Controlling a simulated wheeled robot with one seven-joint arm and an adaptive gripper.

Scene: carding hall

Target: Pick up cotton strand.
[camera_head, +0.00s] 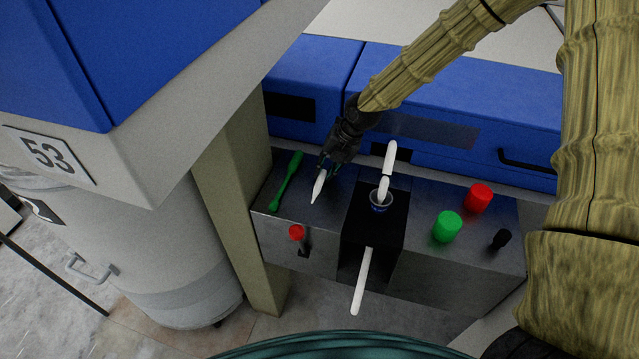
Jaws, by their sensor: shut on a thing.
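My gripper (326,163) is above the left part of the metal panel, shut on a short white cotton strand (318,188). The held strand hangs down and tapers to a point close to the panel top; I cannot tell whether it touches. Another white strand piece (390,157) comes out at the blue machine's front. A longer white strand (361,282) slants down from the block's front. Part of the gripper is dark and hard to make out.
A green tool (286,182) lies left of my gripper on the metal panel (325,211). A red knob (296,232) is on its front. Green (447,226) and red (478,197) buttons and a black knob (500,240) are at right. The blue machine (460,100) stands behind.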

